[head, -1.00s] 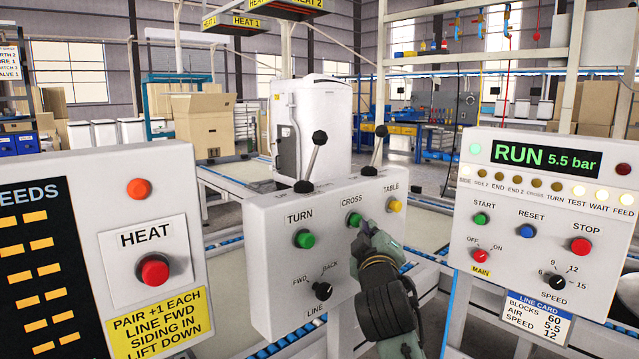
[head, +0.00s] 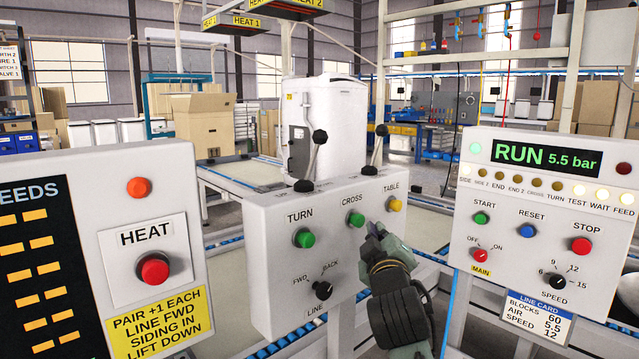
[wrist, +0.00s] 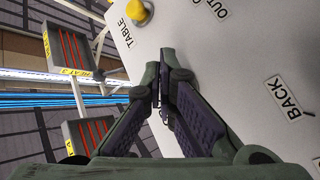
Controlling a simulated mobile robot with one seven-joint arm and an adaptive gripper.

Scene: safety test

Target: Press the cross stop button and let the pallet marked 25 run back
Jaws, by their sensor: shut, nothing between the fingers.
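The green CROSS button (head: 356,219) is on the white control box (head: 262,240), between the green TURN button (head: 304,238) and the yellow TABLE button (head: 395,205). My gripper (head: 374,231) is shut and empty, just right of and below the CROSS button, apart from it. In the wrist view my gripper's fingertips (wrist: 161,88) are together before the white panel, with the TABLE button (wrist: 137,12) above them. The CROSS button is not visible there. A white cabinet (head: 335,125) stands on the line behind the box. No pallet marked 25 can be made out.
Two black-knobbed levers (head: 319,136) and (head: 381,130) rise behind the control box. A HEAT panel with a red button (head: 153,268) stands left. The right panel's display (head: 545,158) reads RUN 5.5 bar, with a red STOP button (head: 580,246).

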